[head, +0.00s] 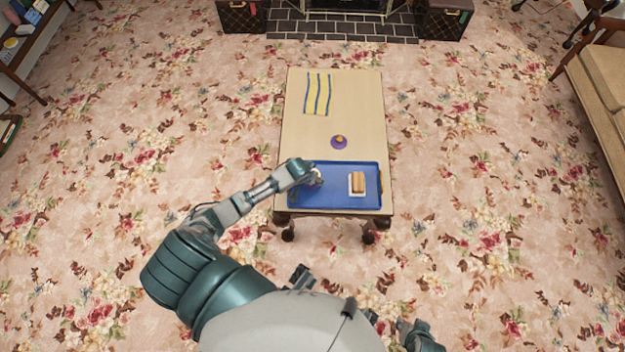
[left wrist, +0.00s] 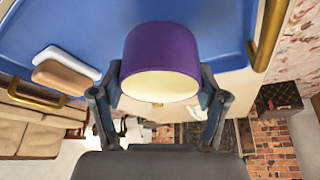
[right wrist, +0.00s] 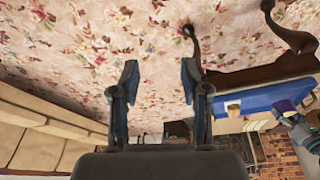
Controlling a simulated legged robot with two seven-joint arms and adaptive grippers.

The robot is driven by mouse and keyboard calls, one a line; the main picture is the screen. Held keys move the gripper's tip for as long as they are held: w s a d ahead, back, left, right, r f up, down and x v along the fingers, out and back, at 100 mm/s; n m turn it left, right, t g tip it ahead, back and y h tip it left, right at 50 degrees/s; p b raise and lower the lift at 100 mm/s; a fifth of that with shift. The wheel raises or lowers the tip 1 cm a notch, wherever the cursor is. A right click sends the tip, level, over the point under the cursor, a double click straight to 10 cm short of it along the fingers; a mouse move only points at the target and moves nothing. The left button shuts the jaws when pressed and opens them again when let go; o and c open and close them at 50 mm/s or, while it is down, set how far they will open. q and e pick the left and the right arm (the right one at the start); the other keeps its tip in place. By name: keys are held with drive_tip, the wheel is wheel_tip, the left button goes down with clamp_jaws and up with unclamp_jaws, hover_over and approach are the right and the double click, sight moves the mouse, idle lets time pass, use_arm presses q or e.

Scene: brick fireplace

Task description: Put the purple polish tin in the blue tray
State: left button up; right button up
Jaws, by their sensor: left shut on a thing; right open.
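The purple tin (left wrist: 162,52), with a cream end face, is held between the fingers of my left gripper (left wrist: 160,95), which is shut on it. In the head view my left gripper (head: 316,177) is over the left part of the blue tray (head: 330,198), and the tin is mostly hidden there. The tin also shows in the right wrist view (right wrist: 285,106). I cannot tell whether it touches the tray floor. My right gripper (right wrist: 157,85) is open and empty, low over the carpet, in front of the table.
A tan block on a white dish (head: 351,191) sits in the tray's right part. A purple round item with an orange top (head: 339,143) stands on the table (head: 360,105) behind the tray. A striped cloth (head: 318,94) lies farther back. The tray's middle is clear.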

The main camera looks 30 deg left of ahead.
use_arm(q)
wheel_tip(320, 180, down, 3)
drive_tip(key=shift+s+b, duration=0.1)
drive_tip(key=shift+b, duration=0.45)
drive_tip(key=shift+f, duration=0.1)
use_arm(e)
drive_tip(key=w+t, duration=0.1)
drive_tip(key=w+a+t, duration=0.1)
drive_tip(key=w, duration=0.3)
drive_tip(key=shift+a+r+t+y, duration=0.2)
drive_tip(key=shift+a+t+y, duration=0.1)
drive_tip(key=shift+a+t, duration=0.1)
use_arm(q)
drive_tip(key=o, duration=1.3)
